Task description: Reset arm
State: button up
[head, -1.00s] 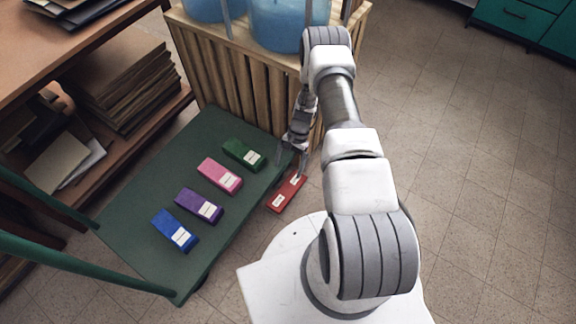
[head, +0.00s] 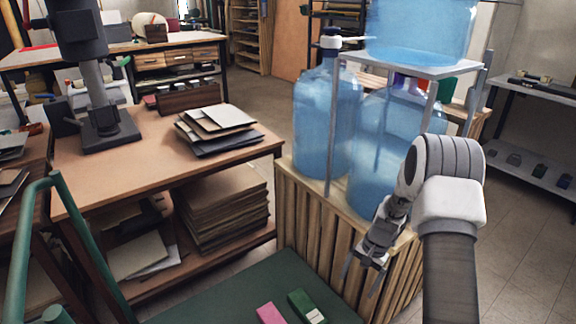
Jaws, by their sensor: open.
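My gripper (head: 361,276) hangs at the lower right of the head view, pointing down with its two fingers apart and nothing between them. It is in front of the slatted wooden stand (head: 312,222), close to the right edge of the green cart top (head: 235,293). I cannot tell whether it touches the stand. My arm bends at a joint to the right of it. A green case (head: 306,308) with a white label and part of a pink case (head: 270,313) lie on the cart below the gripper.
Large blue water bottles (head: 325,125) stand on the wooden stand behind my gripper. A brown workbench (head: 160,155) with folders is at left. A green cart handle (head: 30,235) rises at lower left. Open floor shows at right (head: 515,235).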

jog(key=s+a+r+n+t, duration=0.1)
jog(key=s+r, duration=0.1)
jog(key=r, duration=0.6)
jog(key=s+a+r+n+t+h, duration=0.1)
jog(key=s+r+n, duration=0.1)
jog(key=r, duration=0.7)
jog(key=s+a+r+n+t, duration=0.1)
jog(key=s+a+r, duration=0.15)
jog(key=r, duration=0.55)
jog(key=s+a+r+n+t+h, duration=0.1)
jog(key=s+r+n+t, duration=0.1)
jog(key=s+r, duration=0.6)
jog(key=s+r+n+t, duration=0.2)
jog(key=s+r, duration=0.1)
jog(key=s, duration=0.9)
notch_tip(320, 180, up, 23)
jog(key=p, duration=2.3)
jog(key=shift+w+a, duration=0.15)
jog(key=shift+a, duration=0.15)
